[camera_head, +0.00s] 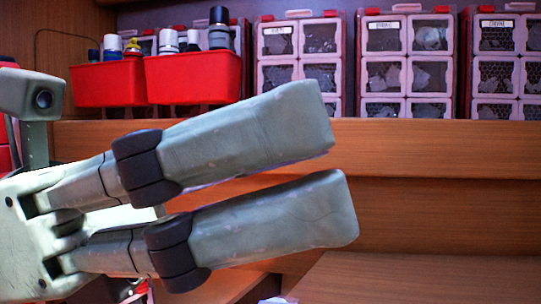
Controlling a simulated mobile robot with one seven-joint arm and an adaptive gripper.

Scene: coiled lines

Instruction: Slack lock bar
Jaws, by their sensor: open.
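My gripper (340,170) fills the left and middle of the head camera view, close to the camera. Its two grey-green fingers with dark joints point right and are spread apart, with a gap between them. Nothing shows between the fingers. I cannot make out a lock bar or a coiled line. A small pale object (279,300) is cut off at the bottom edge, and a bit of red and white (138,292) shows below the gripper; I cannot tell what either is.
Red bins (195,78) holding bottles and cans stand on a wooden shelf (440,134) at the back. Several clear-fronted drawer cabinets (408,62) stand to their right. A wooden surface (430,278) at the lower right is bare where visible.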

